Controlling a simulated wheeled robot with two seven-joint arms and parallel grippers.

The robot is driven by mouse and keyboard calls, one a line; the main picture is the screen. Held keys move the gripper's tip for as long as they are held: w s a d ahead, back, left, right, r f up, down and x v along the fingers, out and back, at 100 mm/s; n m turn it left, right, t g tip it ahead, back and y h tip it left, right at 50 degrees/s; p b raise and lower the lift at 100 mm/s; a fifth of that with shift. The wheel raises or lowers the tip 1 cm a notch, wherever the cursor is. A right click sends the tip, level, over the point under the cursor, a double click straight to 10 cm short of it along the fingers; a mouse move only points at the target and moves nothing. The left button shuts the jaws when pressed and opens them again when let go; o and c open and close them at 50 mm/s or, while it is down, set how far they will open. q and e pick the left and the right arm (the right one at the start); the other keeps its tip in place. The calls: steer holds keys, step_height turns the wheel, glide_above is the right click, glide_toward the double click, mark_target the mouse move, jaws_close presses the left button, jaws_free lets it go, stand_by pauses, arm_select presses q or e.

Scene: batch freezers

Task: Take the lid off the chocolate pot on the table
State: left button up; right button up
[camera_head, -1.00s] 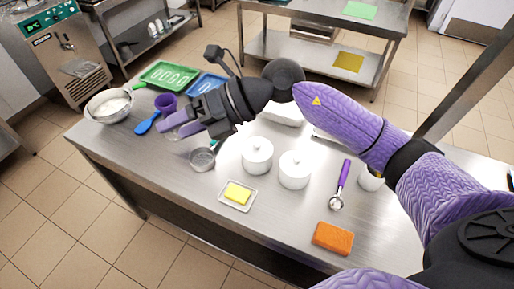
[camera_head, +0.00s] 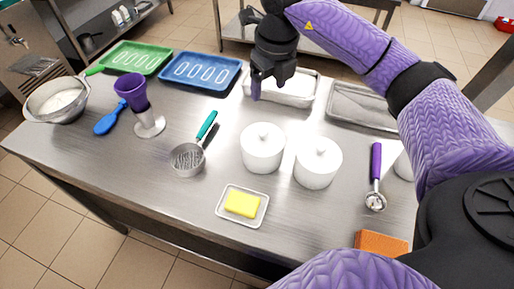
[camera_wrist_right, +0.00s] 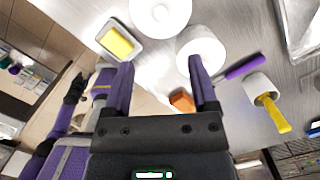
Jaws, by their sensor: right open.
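Two white lidded pots stand side by side on the steel table: the left pot (camera_head: 262,149) and the right pot (camera_head: 317,163). Each has a white lid with a round knob. Their contents are hidden, so I cannot tell which holds chocolate. My right gripper (camera_head: 268,88) is open and empty, above and behind the left pot in the head view. In the right wrist view its fingers (camera_wrist_right: 160,72) are spread, with the right pot (camera_wrist_right: 201,46) partly behind one fingertip and the left pot (camera_wrist_right: 160,12) at the top edge. A dark shape that looks like my left gripper (camera_wrist_right: 75,90) shows small there; its jaws are unclear.
A butter dish (camera_head: 222,207) lies in front of the pots, and a strainer (camera_head: 187,160) to the left. A purple-handled scoop (camera_head: 376,165) and orange block (camera_head: 381,243) lie right. Metal trays (camera_head: 362,108) stand behind.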

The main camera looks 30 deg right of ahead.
steer(key=b, duration=0.3)
glide_above(263, 132)
steer(key=s, duration=0.1)
step_height(263, 132, down, 6)
steer(key=shift+d+f, duration=0.1)
steer(key=shift+f, duration=0.05)
steer(key=f, duration=0.2)
steer(key=f+b, duration=0.1)
steer(key=f, duration=0.2)
steer(key=w+f, duration=0.1)
steer(key=f, duration=0.2)
steer(key=shift+f, duration=0.25)
arm_select(q)
step_height(263, 132, down, 6)
arm_select(e)
steer(key=shift+c, duration=0.3)
steer(key=shift+r, duration=0.1)
jaws_close()
